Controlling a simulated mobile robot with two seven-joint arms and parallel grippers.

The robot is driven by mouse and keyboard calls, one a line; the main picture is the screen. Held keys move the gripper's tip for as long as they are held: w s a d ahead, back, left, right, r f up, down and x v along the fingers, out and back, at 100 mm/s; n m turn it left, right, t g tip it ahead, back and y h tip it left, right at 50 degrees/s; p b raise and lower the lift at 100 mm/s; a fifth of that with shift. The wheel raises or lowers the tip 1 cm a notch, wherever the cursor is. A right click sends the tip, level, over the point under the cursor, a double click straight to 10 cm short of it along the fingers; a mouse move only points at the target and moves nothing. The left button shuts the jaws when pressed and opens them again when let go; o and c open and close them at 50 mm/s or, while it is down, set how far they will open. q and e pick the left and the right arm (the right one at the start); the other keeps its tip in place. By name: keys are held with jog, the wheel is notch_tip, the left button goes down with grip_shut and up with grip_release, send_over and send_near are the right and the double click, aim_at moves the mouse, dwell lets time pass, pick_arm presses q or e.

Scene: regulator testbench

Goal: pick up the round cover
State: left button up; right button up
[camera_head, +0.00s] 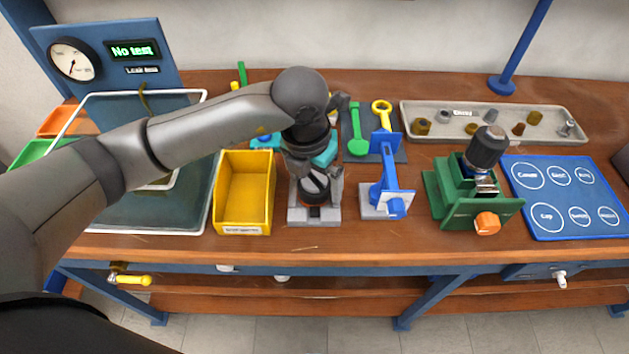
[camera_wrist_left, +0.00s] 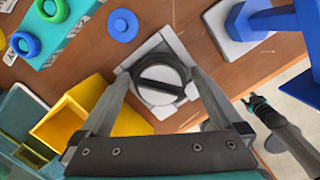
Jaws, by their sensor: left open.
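The round cover (camera_wrist_left: 161,80) is a dark ring with a raised bar across its pale top. It sits on a light grey square fixture, which stands on the wooden bench. In the wrist view my left gripper (camera_wrist_left: 158,84) is open, with one finger on each side of the cover. I cannot tell whether the fingers touch it. In the head view my left gripper (camera_head: 318,176) comes down over the fixture (camera_head: 314,214) from above, and the wrist hides part of the cover.
A yellow bin (camera_head: 245,190) stands close on the left of the fixture. A blue stand (camera_head: 389,170) and a green vise-like holder (camera_head: 462,198) are on the right. A grey parts tray (camera_head: 480,116) and a blue marked mat (camera_head: 565,195) lie farther right. The bench's front edge is near.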

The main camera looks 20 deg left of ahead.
pick_arm(q)
jog(key=shift+c, duration=0.4)
jog(key=c, duration=1.1)
jog(key=shift+r, duration=0.15)
